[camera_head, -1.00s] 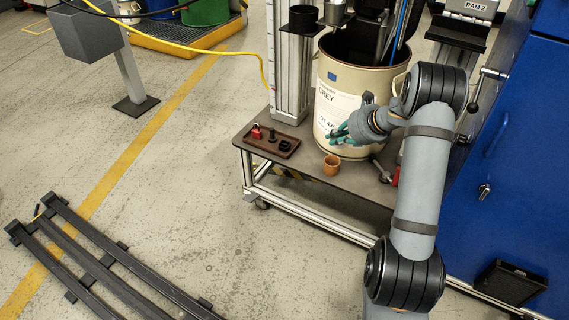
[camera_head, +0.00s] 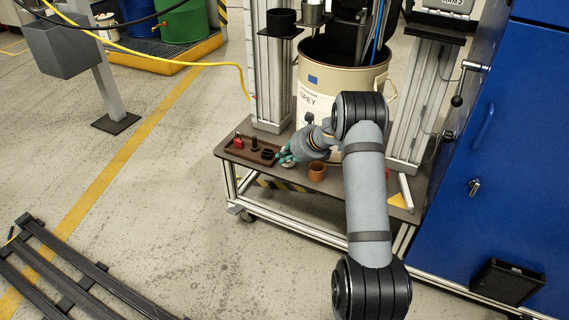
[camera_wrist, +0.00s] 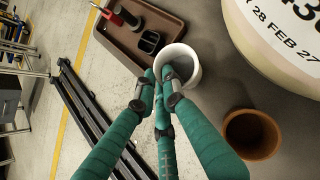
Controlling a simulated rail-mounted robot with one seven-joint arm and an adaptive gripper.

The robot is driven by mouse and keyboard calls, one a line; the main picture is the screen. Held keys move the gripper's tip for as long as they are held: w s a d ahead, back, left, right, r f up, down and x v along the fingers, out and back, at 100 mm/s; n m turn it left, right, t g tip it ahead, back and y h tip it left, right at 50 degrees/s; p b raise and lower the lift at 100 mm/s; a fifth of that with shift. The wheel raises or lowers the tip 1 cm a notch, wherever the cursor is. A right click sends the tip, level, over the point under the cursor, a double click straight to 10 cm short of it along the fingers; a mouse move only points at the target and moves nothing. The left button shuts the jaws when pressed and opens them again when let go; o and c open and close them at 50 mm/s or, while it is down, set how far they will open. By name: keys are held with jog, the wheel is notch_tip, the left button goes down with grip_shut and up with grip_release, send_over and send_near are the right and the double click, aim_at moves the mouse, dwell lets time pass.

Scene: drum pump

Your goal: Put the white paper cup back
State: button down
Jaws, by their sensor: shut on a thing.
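The white paper cup (camera_wrist: 190,56) is at the top middle of the wrist view, its open mouth showing. My gripper (camera_wrist: 159,76) is shut on its near left rim, with a green fingertip reaching into the mouth. The cup is beside the brown tray's right end; I cannot tell whether its base touches the bench. In the head view my gripper (camera_head: 285,157) is at the tray's right end, left of the brown cup, and the white cup is mostly hidden.
The brown tray (camera_wrist: 118,40) holds a red-and-black item and black holders. A brown cup (camera_wrist: 250,134) stands to the right, also in the head view (camera_head: 317,171). The large cream drum (camera_head: 345,80) stands behind on the bench (camera_head: 400,195). Bare bench lies between tray and drum.

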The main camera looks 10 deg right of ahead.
jog(key=shift+f, duration=0.7)
jog(key=shift+f, duration=0.15)
jog(key=c, duration=1.9)
grip_release()
jog(key=shift+o, duration=0.2)
jog(key=shift+s+d+r, duration=0.1)
jog(key=shift+d+r, duration=0.05)
jog(key=shift+r, duration=0.25)
jog(key=p+v, duration=0.3)
jog(key=v, duration=0.8)
jog(key=shift+s, duration=0.25)
jog(key=shift+d, duration=0.1)
